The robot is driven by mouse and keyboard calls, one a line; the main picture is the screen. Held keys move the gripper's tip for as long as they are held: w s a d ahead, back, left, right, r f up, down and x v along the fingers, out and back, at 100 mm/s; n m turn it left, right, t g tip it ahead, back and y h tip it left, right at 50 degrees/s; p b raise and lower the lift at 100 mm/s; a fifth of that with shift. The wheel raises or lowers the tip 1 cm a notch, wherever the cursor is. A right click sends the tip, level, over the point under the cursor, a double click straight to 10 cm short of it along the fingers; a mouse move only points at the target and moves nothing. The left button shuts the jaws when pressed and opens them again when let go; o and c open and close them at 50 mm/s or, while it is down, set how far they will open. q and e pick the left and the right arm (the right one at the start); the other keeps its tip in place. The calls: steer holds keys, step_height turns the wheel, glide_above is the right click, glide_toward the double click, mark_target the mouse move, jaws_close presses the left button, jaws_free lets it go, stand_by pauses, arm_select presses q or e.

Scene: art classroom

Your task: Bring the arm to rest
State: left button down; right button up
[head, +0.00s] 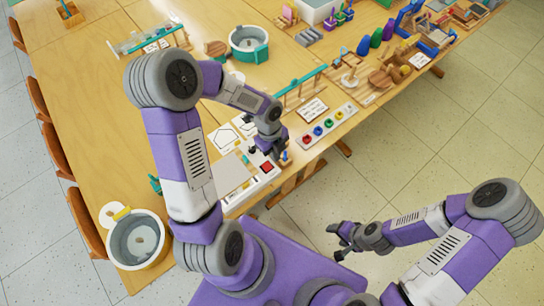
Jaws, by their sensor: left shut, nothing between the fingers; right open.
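My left arm (180,160) rises, bends and reaches over the table (100,120). Its gripper (277,153) points down near the table's front edge, beside a white panel (232,200) with a red square button (267,166). It is shut and appears empty; its fingertips are small and partly hidden. My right arm (440,245) is bent over the floor at the right. Its gripper (338,238) is open and empty, in front of the table and clear of it, pointing left in the picture.
A tray with coloured knobs (327,126) lies right of my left gripper. A teal-and-grey tub (248,42) and wooden stands lie behind. A round grey tub (138,240) stands at the table's left corner. Chairs (58,155) line the left side. Floor (440,130) at right is free.

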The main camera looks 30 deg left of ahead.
arm_select(q)
steer(key=shift+s+d+r, duration=0.1)
steer(key=shift+d+r, duration=0.15)
steer(key=shift+r, duration=0.75)
